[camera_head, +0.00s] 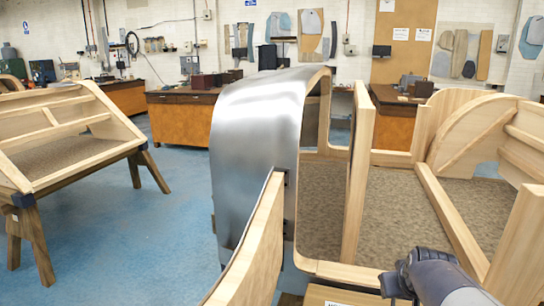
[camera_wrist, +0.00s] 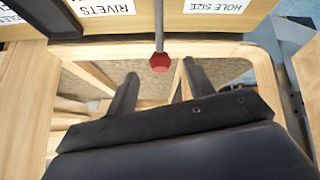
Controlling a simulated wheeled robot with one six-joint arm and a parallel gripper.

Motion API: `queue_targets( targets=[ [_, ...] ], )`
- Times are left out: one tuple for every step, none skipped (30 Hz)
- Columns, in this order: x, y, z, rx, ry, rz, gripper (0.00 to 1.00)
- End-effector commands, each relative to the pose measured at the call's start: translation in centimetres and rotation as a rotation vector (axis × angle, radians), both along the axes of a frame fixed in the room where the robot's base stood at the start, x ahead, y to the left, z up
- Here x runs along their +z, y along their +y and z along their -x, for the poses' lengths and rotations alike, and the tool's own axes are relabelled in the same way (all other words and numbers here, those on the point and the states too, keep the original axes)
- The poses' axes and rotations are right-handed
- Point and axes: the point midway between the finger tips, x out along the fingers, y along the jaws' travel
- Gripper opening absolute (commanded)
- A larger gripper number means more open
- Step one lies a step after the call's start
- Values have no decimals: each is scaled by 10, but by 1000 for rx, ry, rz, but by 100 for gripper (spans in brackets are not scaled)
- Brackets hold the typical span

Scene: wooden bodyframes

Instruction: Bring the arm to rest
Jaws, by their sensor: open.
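My gripper (camera_wrist: 159,72) shows in the wrist view with its two dark fingers spread apart. It is open, and a thin grey rod with a red end (camera_wrist: 160,62) appears between the fingertips. I cannot tell whether the rod touches either finger, but the jaws are not shut on it. In the head view a dark part of my arm (camera_head: 440,278) is at the lower right, over the wooden bodyframe (camera_head: 452,215). The gripper's fingers are not clear in that view.
Wooden surfaces labelled RIVETS (camera_wrist: 105,8) and HOLE SIZE (camera_wrist: 222,7) lie close beyond the fingers. A curved metal panel (camera_head: 245,130) stands left of my arm. Another wooden frame (camera_head: 75,140) stands at the left. Blue floor (camera_head: 150,235) lies clear between them.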

Motion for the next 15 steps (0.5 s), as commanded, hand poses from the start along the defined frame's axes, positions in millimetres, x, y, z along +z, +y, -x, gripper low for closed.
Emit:
queue_targets(
  targets=[
    [9, 1, 5, -1, -3, 2, 50],
    [12, 2, 7, 0, -3, 1, 50],
    [17, 3, 11, -1, -4, 2, 50],
    [21, 4, 14, 0, -2, 1, 50],
    [25, 5, 17, -1, -3, 2, 50],
    [30, 6, 20, -1, -3, 2, 50],
    [33, 6, 23, 0, -2, 1, 50],
    [37, 7, 26, -1, -4, 2, 50],
    [42, 8, 30, 0, -2, 1, 50],
    [46, 9, 33, -1, -3, 2, 50],
    [50, 10, 35, -1, -2, 2, 50],
    [55, 11, 39, -1, -3, 2, 50],
    [52, 11, 39, -1, 2, -1, 50],
    [43, 10, 35, -1, 6, -3, 50],
    [37, 9, 31, 0, 8, -2, 50]
  ],
)
